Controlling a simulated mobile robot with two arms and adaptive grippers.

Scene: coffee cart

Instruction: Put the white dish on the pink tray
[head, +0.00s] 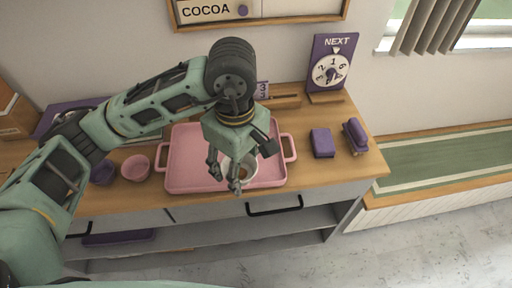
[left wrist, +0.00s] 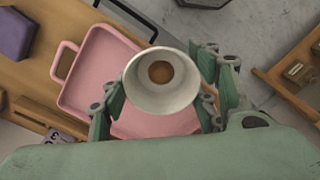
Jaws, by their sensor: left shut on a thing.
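The white dish (left wrist: 161,98) is a round bowl with a brown patch at its middle. My left gripper (left wrist: 160,92) is shut on it, with its fingers on both sides of the dish in the left wrist view. In the head view the dish (head: 227,168) is partly hidden behind the gripper (head: 226,178). The pink tray (head: 188,150) lies on the wooden counter, and the dish appears over its right part. The tray also shows in the left wrist view (left wrist: 98,72). Whether the dish touches the tray cannot be told. My right gripper is not in view.
A pink bowl (head: 136,168) and a purple bowl (head: 103,173) stand left of the tray. A purple block (head: 322,143) and another purple item (head: 356,136) are to the right. A purple dial sign (head: 329,66) stands at the back.

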